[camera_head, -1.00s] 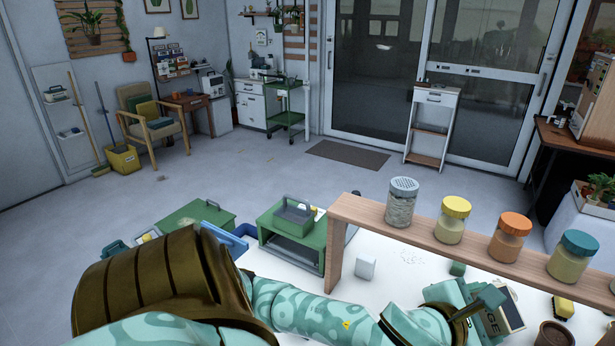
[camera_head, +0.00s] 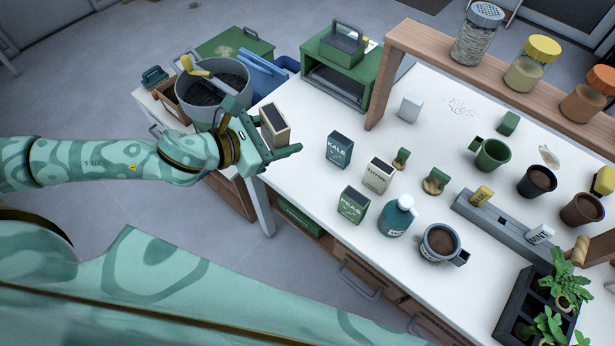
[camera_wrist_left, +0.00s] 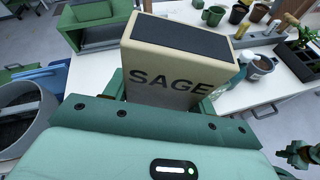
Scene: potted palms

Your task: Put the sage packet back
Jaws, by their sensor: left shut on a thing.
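The sage packet (camera_head: 275,125) is cream with a dark top. In the left wrist view its face (camera_wrist_left: 165,80) reads SAGE. My left gripper (camera_head: 270,145) is shut on it and holds it near the table's left end. The kale packet (camera_head: 339,149), the thyme packet (camera_head: 379,175) and the pear packet (camera_head: 353,204) stand upright on the white table (camera_head: 310,115), to the right of the gripper. My right gripper is not in the head view; a green jointed part at the right edge of the left wrist view is unclear.
A grey round pot (camera_head: 213,88) with a yellow-handled tool stands left of the gripper. A green box (camera_head: 338,62) stands behind. A teal bottle (camera_head: 397,216), a soil-filled mug (camera_head: 440,243) and a wooden shelf with jars (camera_head: 480,66) are to the right.

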